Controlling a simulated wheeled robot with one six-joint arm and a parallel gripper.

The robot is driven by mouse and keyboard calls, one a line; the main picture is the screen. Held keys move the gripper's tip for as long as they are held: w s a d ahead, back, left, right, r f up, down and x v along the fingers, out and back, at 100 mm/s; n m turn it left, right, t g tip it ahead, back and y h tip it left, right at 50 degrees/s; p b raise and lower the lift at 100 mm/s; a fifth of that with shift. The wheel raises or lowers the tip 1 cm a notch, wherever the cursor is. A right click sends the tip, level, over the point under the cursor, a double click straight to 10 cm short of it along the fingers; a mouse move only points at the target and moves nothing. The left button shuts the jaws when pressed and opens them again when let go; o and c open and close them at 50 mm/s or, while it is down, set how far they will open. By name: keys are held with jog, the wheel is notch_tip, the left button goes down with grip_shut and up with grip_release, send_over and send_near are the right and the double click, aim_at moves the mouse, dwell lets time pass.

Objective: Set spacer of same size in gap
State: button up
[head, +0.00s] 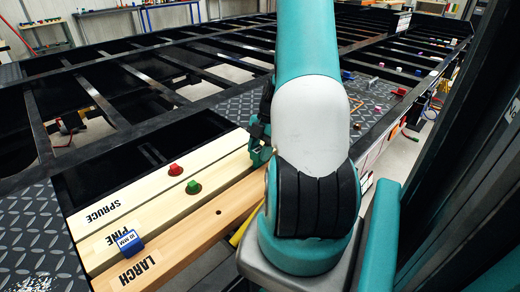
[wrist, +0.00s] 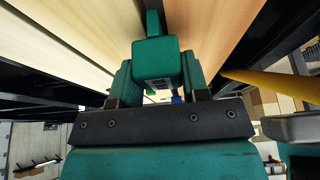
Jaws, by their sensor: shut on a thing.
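Three wooden planks lie side by side in the head view, lettered SPRUCE (head: 140,185), PINE (head: 160,222) and LARCH (head: 180,240). A blue spacer (head: 129,244) with a white label sits between the pine and larch planks at their near-left end; its label is too small to read surely. My gripper (head: 259,142) is at the right end of the planks, partly hidden by my arm. In the wrist view my gripper (wrist: 157,85) is shut on a teal-green spacer (wrist: 153,62) with a narrow tab. Planks show on both sides of it; whether it touches them I cannot tell.
Checkered plate (head: 35,240) lies to the left. Small coloured pieces lie at the far right. A yellow bar (wrist: 260,83) shows beside my gripper.

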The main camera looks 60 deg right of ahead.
jog(key=shift+f+b, duration=0.85)
jog(key=shift+f, duration=0.3)
jog(key=o, duration=1)
jog(key=shift+r, duration=0.1)
jog(key=v, duration=1.7)
jog(key=shift+r+b, duration=0.2)
jog(key=shift+b, duration=0.15)
